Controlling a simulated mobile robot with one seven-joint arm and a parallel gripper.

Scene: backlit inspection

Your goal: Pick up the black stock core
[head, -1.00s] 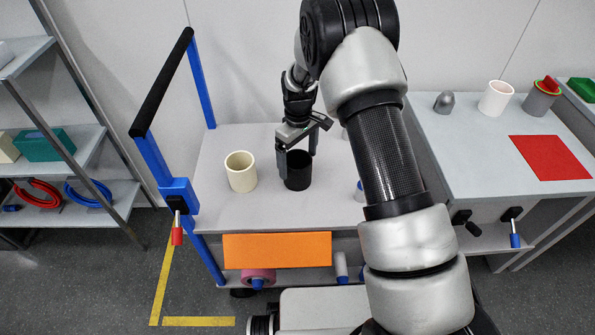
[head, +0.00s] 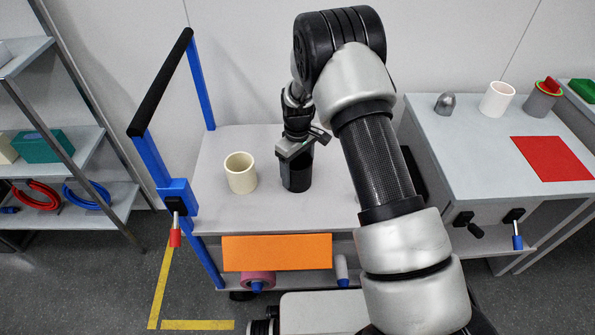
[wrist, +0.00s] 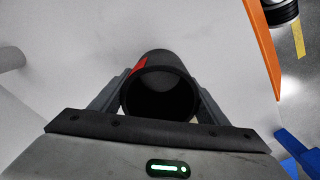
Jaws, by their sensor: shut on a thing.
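The black stock core (head: 296,181) is a dark hollow cylinder. It stands upright on the grey cart top in the head view, right of a cream cup-like cylinder (head: 240,173). My gripper (head: 296,160) is over it from above, with its fingers shut on its sides. In the wrist view the core (wrist: 160,93) shows its open round mouth between the two fingers (wrist: 160,100), with a red patch on its left side. I cannot tell whether its base touches the cart top.
The cart top (head: 222,205) has free room at the front. A blue frame with a black handle (head: 160,85) rises on its left. A grey table (head: 470,150) on the right bears a white cup (head: 496,99), a grey cup (head: 541,99) and a red mat (head: 551,158).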

